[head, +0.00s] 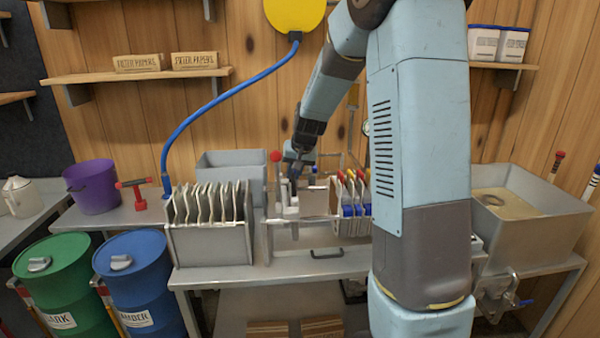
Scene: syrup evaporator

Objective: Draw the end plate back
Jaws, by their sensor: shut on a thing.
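The filter press (268,243) stands on the metal bench in the head view, left of my arm's large upper links. Its grey end plate (316,203) is upright, left of a pack of plates (352,205) with red, yellow and blue parts. A gap shows between the end plate and the pack. My gripper (292,184) reaches down at the left side of the end plate and is shut on it. The fingertips are small and dark, so the exact grip point is unclear. A red-knobbed lever (276,157) stands just left of my gripper. My arm hides the press's right end.
A rack of pale filter sheets (210,238) stands close on the left. A grey bin (230,164) is behind it. A blue hose (205,105) arcs above. A metal pan (530,222) is at the right. The bench front has a handle (326,254).

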